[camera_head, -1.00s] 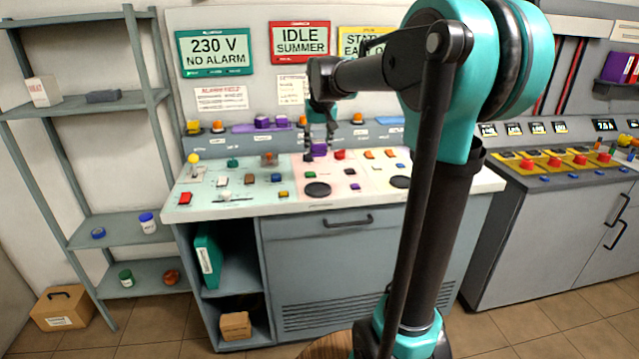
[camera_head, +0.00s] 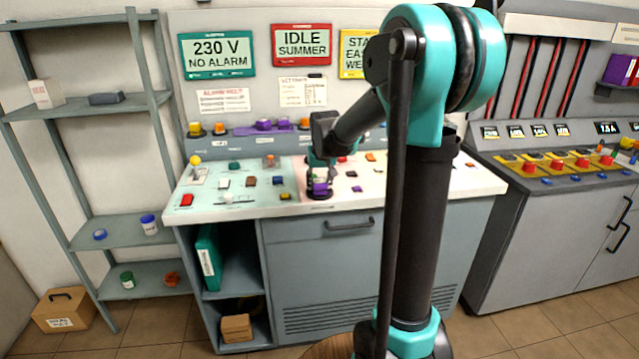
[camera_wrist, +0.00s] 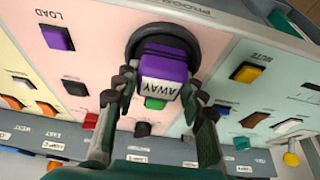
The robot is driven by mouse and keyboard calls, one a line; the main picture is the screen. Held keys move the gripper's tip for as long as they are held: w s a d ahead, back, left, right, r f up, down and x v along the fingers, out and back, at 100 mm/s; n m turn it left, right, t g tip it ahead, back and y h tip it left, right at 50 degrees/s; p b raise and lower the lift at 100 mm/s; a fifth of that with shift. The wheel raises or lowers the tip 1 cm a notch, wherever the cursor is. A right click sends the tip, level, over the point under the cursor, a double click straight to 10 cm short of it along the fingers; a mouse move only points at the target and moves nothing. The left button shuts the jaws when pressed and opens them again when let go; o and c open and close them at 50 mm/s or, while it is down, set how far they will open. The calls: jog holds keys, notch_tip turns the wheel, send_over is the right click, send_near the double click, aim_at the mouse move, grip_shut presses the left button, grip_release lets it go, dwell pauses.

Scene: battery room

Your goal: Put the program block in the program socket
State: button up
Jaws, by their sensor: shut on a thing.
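The program block (camera_wrist: 163,68) is purple with a white end label reading "AWAY". My gripper (camera_wrist: 165,95) is shut on it, with a dark finger on each side. The block also shows in the camera_head view (camera_head: 320,189), low over the front of the console's pink panel. The program socket (camera_wrist: 133,44) is a dark round ring by the lettering "PROGR…". In the wrist view the block lies over the ring's opening. The ring's rim also shows under the block in the camera_head view (camera_head: 319,196). I cannot tell whether the block is inside the ring or just above it.
The console top (camera_head: 270,208) carries several coloured buttons and switches around the socket. A purple "LOAD" button (camera_wrist: 57,38) sits beside it. Purple blocks (camera_head: 263,125) stand on the ledge behind. A grey shelf unit (camera_head: 120,240) stands at the left.

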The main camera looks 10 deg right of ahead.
jog(key=o, duration=1.2)
jog(key=shift+f, duration=0.1)
jog(key=v, duration=1.2)
jog(key=s+d+f, duration=0.1)
jog(key=s+f, duration=0.6)
jog(key=s, duration=0.1)
jog(key=s+d+f, duration=0.1)
jog(key=s+f, duration=0.7)
jog(key=s, duration=0.1)
jog(key=s+d+f, duration=0.2)
jog(key=s+f, duration=0.5)
jog(key=s, duration=0.2)
jog(key=shift+f, duration=0.25)
